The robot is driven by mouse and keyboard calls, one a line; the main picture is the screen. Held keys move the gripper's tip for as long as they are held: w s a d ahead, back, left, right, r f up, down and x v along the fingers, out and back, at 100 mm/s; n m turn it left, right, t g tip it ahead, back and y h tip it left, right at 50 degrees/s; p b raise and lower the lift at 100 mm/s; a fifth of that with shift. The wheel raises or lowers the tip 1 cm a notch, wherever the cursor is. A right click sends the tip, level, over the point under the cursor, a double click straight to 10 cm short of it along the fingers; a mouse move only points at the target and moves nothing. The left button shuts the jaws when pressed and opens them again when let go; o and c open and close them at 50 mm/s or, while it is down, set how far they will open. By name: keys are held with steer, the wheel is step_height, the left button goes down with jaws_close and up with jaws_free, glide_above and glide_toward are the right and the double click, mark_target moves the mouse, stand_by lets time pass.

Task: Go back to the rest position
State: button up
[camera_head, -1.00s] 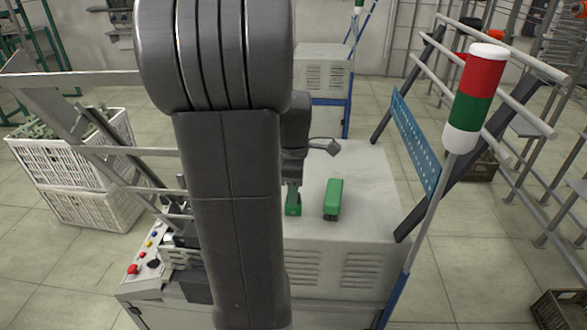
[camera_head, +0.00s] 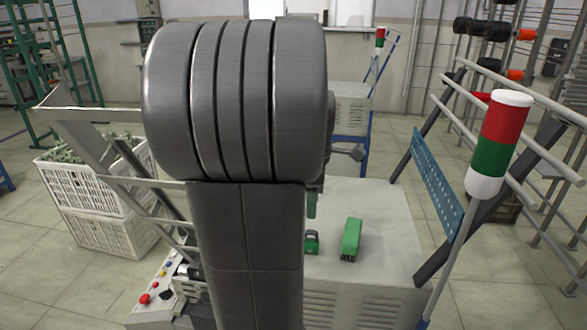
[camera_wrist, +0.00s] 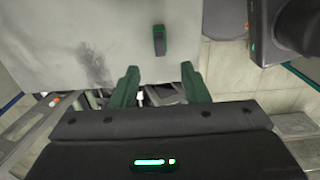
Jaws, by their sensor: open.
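My gripper (camera_wrist: 161,86) is open and empty in the wrist view, its two green fingers spread apart. One green finger also shows in the head view beside my arm, above the table; the rest of the gripper is hidden there. A green block (camera_head: 351,240) lies on the grey table top (camera_head: 385,215). A smaller green piece (camera_head: 312,242) lies just left of it, partly hidden by my arm. One green-and-dark piece (camera_wrist: 159,40) shows on the table beyond my fingertips in the wrist view; I cannot tell which of the two it is.
A red, green and white signal lamp (camera_head: 497,145) on a pole and a blue perforated panel (camera_head: 436,185) stand to the right. White crates (camera_head: 105,225) stand on the left. A button panel (camera_head: 160,285) is at the table's left front.

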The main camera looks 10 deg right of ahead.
step_height(320, 180, down, 12)
steer(key=shift+f, duration=0.25)
step_height(320, 180, up, 3)
steer(key=shift+f, duration=0.1)
steer(key=shift+r, duration=0.6)
